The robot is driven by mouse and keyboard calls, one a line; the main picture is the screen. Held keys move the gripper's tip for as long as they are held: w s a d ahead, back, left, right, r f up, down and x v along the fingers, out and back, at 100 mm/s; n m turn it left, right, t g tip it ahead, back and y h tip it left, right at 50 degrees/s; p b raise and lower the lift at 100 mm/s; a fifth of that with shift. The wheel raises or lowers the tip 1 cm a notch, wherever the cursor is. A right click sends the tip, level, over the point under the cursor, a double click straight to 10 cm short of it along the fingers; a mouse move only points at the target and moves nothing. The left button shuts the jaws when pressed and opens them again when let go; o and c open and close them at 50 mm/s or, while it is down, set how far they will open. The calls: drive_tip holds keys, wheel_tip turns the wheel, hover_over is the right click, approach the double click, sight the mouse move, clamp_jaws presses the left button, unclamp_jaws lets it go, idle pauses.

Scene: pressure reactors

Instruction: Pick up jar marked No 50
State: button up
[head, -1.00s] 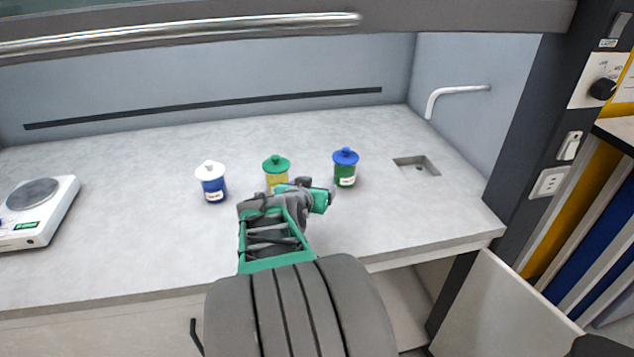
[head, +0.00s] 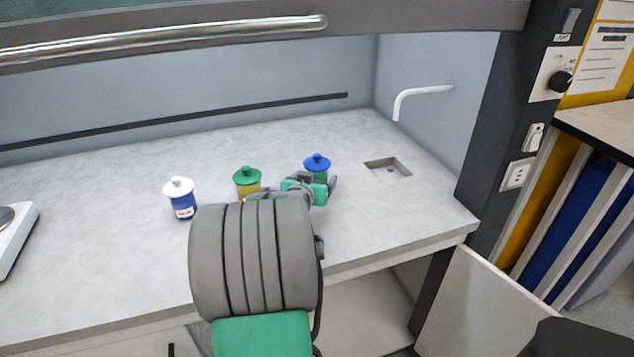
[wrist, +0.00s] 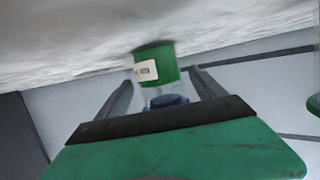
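The jar with a blue lid (head: 317,162) and green body stands upright on the bench, partly hidden behind my gripper (head: 319,183). In the wrist view, which looks inverted, its green body (wrist: 158,66) with a white label shows between my two spread fingers. I cannot read the label there. The gripper is open, with clear gaps to the jar on both sides. A jar with a green lid (head: 247,174) and yellow body stands to the left. A jar with a white lid and blue body (head: 183,203) stands farther left. Their labels are too small to read or hidden.
A scale (head: 14,236) sits at the bench's left edge. A small sink (head: 388,168) and a white tap (head: 420,92) are at the right. The hood sash (head: 250,30) hangs above. The bench between the scale and the jars is free.

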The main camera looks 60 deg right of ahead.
drive_tip(key=c, duration=1.5)
drive_tip(key=shift+r, duration=0.1)
drive_tip(key=shift+c, duration=0.4)
drive_tip(key=shift+r, duration=0.1)
